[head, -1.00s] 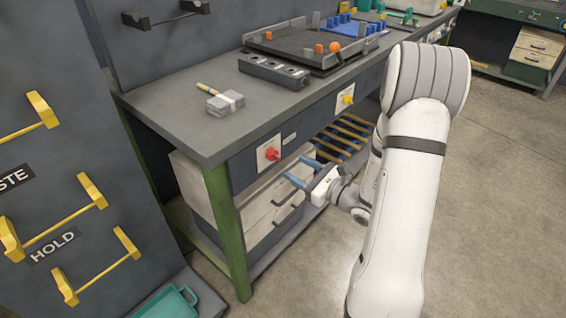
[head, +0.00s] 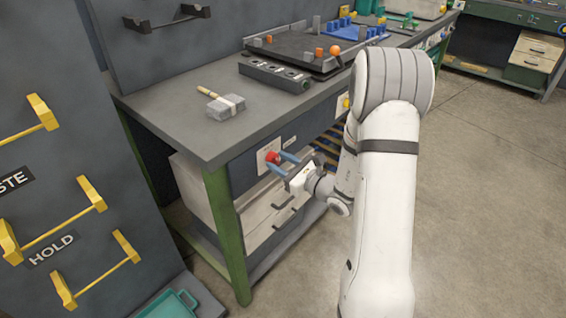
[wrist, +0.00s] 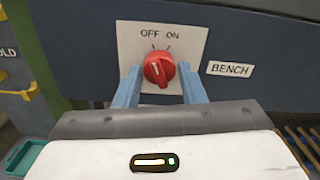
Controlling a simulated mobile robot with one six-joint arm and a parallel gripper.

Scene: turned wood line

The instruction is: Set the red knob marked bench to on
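The red knob (wrist: 158,69) sits on a white plate (wrist: 190,40) on the bench front, beside a BENCH label (wrist: 230,69). OFF and ON are printed above it. Its white pointer line leans up and slightly left, toward OFF. In the head view the knob (head: 272,157) is below the bench top's front edge. My gripper (head: 275,165) is open, its two blue fingers pointing at the panel. In the wrist view one finger is on each side of the knob, with gaps showing. I cannot tell whether the tips reach its depth.
A yellow knob (head: 345,102) is further right on the front, partly behind my arm. Drawers (head: 275,215) are below. A panel with yellow handles (head: 65,232) stands left; floor is clear on the right.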

